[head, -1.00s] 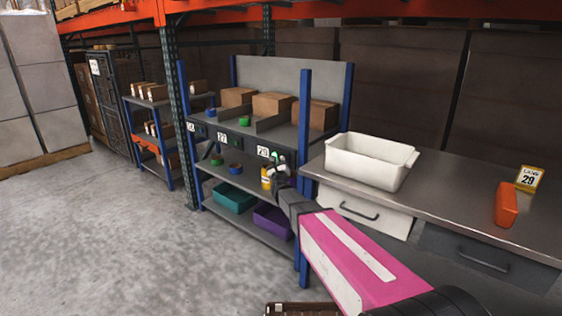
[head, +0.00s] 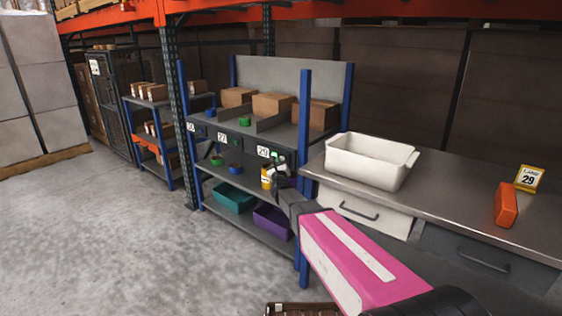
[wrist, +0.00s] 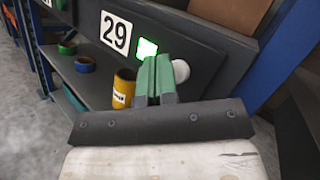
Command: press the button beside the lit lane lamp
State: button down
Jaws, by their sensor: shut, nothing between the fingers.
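The lit lane lamp (wrist: 147,48) glows green on the dark shelf-edge strip, right of the number 29 plate (wrist: 115,33). It also shows small in the head view (head: 275,154). A round white button (wrist: 181,71) is just right of the lamp, its left part hidden behind my fingers. My gripper (wrist: 156,72) is shut and empty, its green fingertips in front of the strip between lamp and button. I cannot tell whether they touch it. In the head view my gripper (head: 279,168) is at the right end of the shelf, by the 29 plate (head: 263,152).
A blue upright (head: 304,170) is close on the right. A steel bench (head: 450,200) holds a white bin (head: 368,160), an orange object (head: 506,204) and a lane 29 card (head: 528,179).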

jog(key=shift+w, duration=0.1)
dwell(0.3)
jog(key=shift+w+d, duration=0.3)
jog(key=shift+s+a, duration=0.3)
jog(key=shift+s, duration=0.1)
dwell(0.3)
jog(key=shift+s+a, duration=0.95)
jog(key=shift+s, duration=0.25)
jog(key=shift+s+a, duration=0.9)
jog(key=shift+s, duration=0.25)
